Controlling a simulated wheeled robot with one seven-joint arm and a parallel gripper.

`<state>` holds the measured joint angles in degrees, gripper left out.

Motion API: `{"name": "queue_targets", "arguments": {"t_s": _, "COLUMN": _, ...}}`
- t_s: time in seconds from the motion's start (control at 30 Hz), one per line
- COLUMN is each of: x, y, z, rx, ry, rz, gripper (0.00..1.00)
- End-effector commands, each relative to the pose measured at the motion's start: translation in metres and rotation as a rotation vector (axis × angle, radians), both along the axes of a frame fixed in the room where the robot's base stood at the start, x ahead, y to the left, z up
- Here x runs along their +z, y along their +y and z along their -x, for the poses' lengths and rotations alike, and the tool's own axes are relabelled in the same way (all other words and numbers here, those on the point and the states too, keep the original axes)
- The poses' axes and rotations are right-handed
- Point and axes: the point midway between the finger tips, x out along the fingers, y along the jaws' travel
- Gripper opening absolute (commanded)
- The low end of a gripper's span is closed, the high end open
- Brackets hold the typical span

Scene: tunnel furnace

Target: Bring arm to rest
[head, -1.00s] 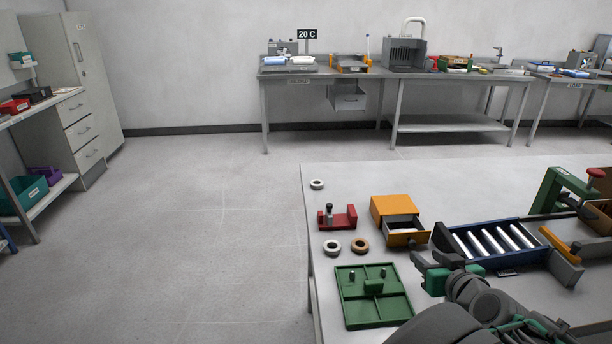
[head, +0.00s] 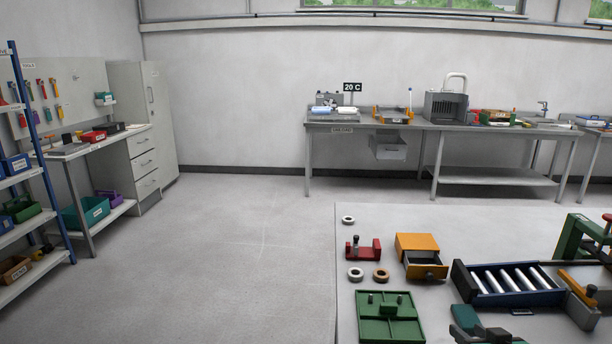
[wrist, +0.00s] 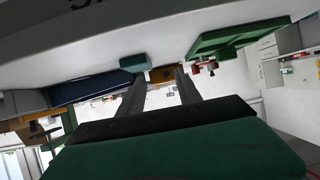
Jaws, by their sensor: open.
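My gripper (head: 478,326) shows at the bottom edge of the head view, in front of the blue roller tray and right of the green divided tray. Only its green and dark end parts show there; the rest of the arm is out of the picture. In the wrist view, my gripper (wrist: 160,85) has its two dark fingers apart, with no held object visible between them. The wrist picture is upside down, with the work table (wrist: 60,60) across its upper part.
The near table (head: 480,225) bears a green divided tray (head: 376,330), red fixture (head: 368,251), orange box with open drawer (head: 417,243), several rings and blue roller tray (head: 510,298). A green press (head: 575,237) stands right. Open floor (head: 240,250) lies left, with shelves (head: 25,200) beyond.

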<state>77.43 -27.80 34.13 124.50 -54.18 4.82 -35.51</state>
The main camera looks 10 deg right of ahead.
Motion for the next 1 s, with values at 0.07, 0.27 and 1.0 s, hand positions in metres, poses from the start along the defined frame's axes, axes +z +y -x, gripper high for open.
{"name": "queue_targets", "arguments": {"t_s": 0.07, "x": 0.000, "y": 0.013, "z": -0.008, "rx": 0.030, "ry": 0.028, "rz": -0.009, "gripper": 0.41}}
{"name": "queue_targets", "arguments": {"t_s": 0.27, "x": -0.004, "y": 0.052, "z": -0.024, "rx": 0.104, "ry": 0.128, "rz": -0.045, "gripper": 0.41}}
{"name": "queue_targets", "arguments": {"t_s": 1.0, "x": 0.037, "y": 0.289, "z": 0.036, "rx": 0.248, "ry": 0.804, "rz": -0.081, "gripper": 0.41}}
